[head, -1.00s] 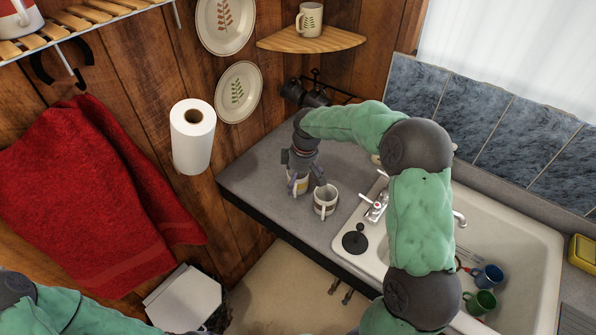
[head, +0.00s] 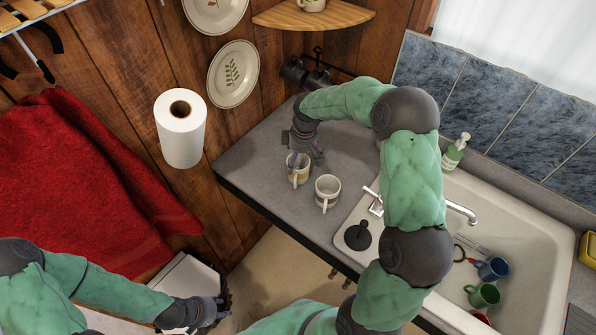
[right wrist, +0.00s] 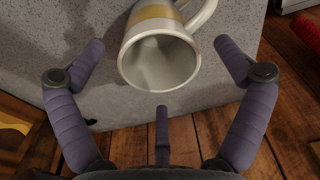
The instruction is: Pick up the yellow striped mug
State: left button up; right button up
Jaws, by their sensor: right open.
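The yellow striped mug (head: 299,176) stands on the grey counter, left of another mug (head: 327,193). My right gripper (head: 307,160) is at its top and back, partly covering it. In the right wrist view, the yellow striped mug (right wrist: 160,60) shows its open rim, a yellow band and its handle at upper right. My right gripper (right wrist: 160,58) is open, with fingers spread wide on both sides of the mug and none seen touching it. My left gripper (head: 222,308) is low at the left, far from the mugs; its finger opening is unclear.
The other mug stands close on the right. The sink (head: 510,225) holds a blue mug (head: 492,269) and a green mug (head: 484,295). A black plug (head: 358,236) lies by the tap. A paper roll (head: 181,135) hangs on the wooden wall. Counter left of the mugs is clear.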

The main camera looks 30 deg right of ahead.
aim_at(299, 167)
jog(key=shift+s+f, duration=0.1)
jog(key=shift+f, duration=0.25)
jog(key=f, duration=0.4)
jog(key=shift+w+f, duration=0.15)
jog(key=shift+w, duration=0.05)
jog(key=c, duration=1.4)
